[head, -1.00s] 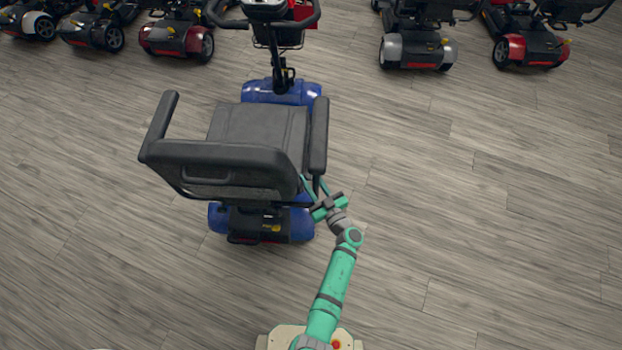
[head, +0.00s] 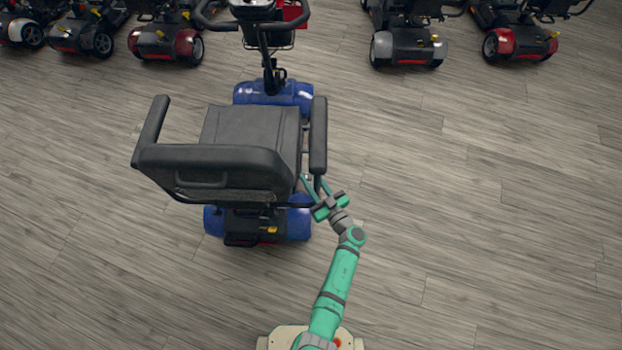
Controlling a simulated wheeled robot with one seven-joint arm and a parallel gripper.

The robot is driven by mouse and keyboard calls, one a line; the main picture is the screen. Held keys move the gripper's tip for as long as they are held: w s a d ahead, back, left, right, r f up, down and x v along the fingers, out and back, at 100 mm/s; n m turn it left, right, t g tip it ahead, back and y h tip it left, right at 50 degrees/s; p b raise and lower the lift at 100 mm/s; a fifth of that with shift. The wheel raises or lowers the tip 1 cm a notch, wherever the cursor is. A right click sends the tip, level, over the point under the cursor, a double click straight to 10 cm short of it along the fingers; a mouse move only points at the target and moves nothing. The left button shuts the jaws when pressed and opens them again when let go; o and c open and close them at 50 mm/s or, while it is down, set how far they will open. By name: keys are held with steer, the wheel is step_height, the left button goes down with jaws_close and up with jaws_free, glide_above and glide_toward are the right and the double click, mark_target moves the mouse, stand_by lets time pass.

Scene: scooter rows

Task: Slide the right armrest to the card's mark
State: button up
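The blue mobility scooter stands with its seat back towards me. The right armrest (head: 318,136) is a long black pad on the right side of the grey seat (head: 249,135). My gripper (head: 312,181) is at the rear end of this armrest, low beside the seat's right rear corner. Its two thin green fingers are spread apart, near the dark armrest post. I cannot tell whether they touch it. The card and its mark cannot be made out in this view.
Blue rear fenders (head: 298,222) lie below the seat. Other scooters (head: 409,36) stand in a row at the back. The wooden floor to the right is clear.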

steer(key=v, duration=1.1)
steer(key=shift+a, duration=0.1)
steer(key=shift+f, duration=0.1)
steer(key=s+a+r+m+h, duration=0.2)
steer(key=s+r+h, duration=0.3)
steer(key=s+r, duration=0.7)
steer(key=s+a+r+m+h, duration=0.3)
steer(key=s+r, duration=0.8)
steer(key=s, duration=0.5)
steer(key=shift+s+r+m+h, duration=0.2)
steer(key=shift+r+m+h, duration=0.15)
steer(key=shift+m+h, duration=0.5)
steer(key=shift+a, duration=0.1)
steer(key=shift+s, duration=0.1)
